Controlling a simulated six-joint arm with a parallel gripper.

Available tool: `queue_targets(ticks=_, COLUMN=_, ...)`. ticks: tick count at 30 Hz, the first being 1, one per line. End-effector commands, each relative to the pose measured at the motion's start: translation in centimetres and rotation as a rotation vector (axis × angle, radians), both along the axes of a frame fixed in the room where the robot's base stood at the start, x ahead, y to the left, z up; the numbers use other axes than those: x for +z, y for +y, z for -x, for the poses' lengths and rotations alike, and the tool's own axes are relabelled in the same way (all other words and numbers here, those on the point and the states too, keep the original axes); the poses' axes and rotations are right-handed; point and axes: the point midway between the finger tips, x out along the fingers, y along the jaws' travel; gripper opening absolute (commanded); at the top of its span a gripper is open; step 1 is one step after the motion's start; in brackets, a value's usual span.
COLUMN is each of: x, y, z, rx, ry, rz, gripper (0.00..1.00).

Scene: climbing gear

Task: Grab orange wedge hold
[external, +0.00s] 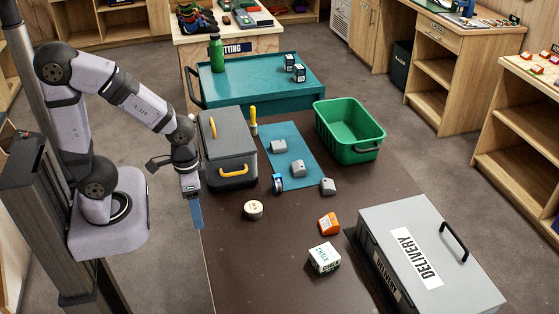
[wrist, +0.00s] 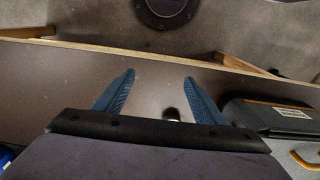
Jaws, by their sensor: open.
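The orange wedge hold (external: 328,223) lies on the dark table (external: 225,285), between the round tan roll and the grey delivery case. It shows a pale patch on its front. My gripper (external: 195,212) hangs at the table's left edge, well to the left of the orange hold and apart from it. In the wrist view my gripper (wrist: 160,85) has its two blue fingers spread wide with nothing between the tips. The orange hold does not show in the wrist view.
A white box (external: 324,258), a tan roll (external: 253,210) and the delivery case (external: 425,250) are near the orange hold. Several grey holds (external: 298,168) lie around a blue mat (external: 300,140). A grey toolbox (external: 227,150) and a green bin (external: 350,130) stand farther back.

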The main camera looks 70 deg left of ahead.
Motion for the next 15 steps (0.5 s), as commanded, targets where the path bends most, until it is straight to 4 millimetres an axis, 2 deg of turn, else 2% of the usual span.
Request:
queue_targets(ticks=5, x=-1.2, y=-0.2, z=-3.3, rx=-0.008, ry=-0.082, rz=0.001, gripper=0.64)
queue_targets(ticks=8, x=-2.2, y=-0.5, z=-6.8, rx=-0.015, ry=-0.173, rz=0.002, gripper=0.64)
queue_targets(ticks=15, x=-5.0, y=-1.5, z=-16.6, rx=-0.037, ry=-0.458, rz=0.009, gripper=0.64)
